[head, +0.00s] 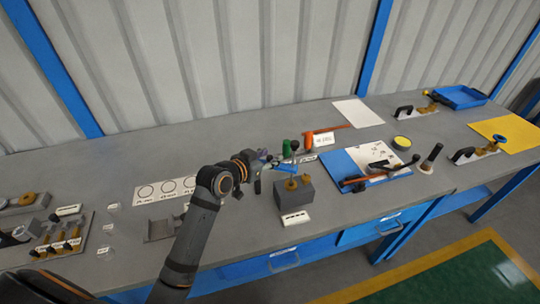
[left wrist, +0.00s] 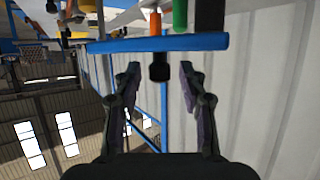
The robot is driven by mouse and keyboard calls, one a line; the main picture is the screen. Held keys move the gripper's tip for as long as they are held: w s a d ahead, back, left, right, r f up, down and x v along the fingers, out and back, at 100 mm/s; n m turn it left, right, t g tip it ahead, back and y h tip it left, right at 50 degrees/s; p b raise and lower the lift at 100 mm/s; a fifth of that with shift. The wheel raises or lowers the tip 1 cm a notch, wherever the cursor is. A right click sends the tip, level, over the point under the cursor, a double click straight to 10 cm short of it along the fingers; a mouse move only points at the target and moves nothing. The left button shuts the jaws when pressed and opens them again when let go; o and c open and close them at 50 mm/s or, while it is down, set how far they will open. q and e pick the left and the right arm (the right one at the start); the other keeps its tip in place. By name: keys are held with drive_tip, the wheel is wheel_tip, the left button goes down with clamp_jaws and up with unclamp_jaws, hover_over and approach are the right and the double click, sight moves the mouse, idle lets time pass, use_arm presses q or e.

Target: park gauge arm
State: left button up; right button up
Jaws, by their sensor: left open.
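My left gripper (head: 264,166) is open, left of a grey block (head: 293,192) with brass fittings and an upright dark handle. In the left wrist view its two fingers (left wrist: 160,80) stand apart, with nothing clasped between them. Beyond the tips a blue bar (left wrist: 200,42) runs crosswise, with a black stub (left wrist: 160,66) below it, seen between the fingers. I cannot tell for sure which part is the gauge arm; the blue bar may be it. The gripper partly hides the small parts around it in the head view. My right gripper is not in view.
A card with circles (head: 163,190) lies left. A blue mat (head: 340,163) with a paper and tools is right; a blue tray (head: 460,96) is far right. Bare bench lies in front of the mat.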

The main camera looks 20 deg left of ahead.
use_arm(q)
drive_tip(key=shift+w+d+f, duration=0.1)
drive_tip(key=shift+w+f, duration=0.05)
drive_tip(key=shift+w, duration=0.15)
clamp_jaws()
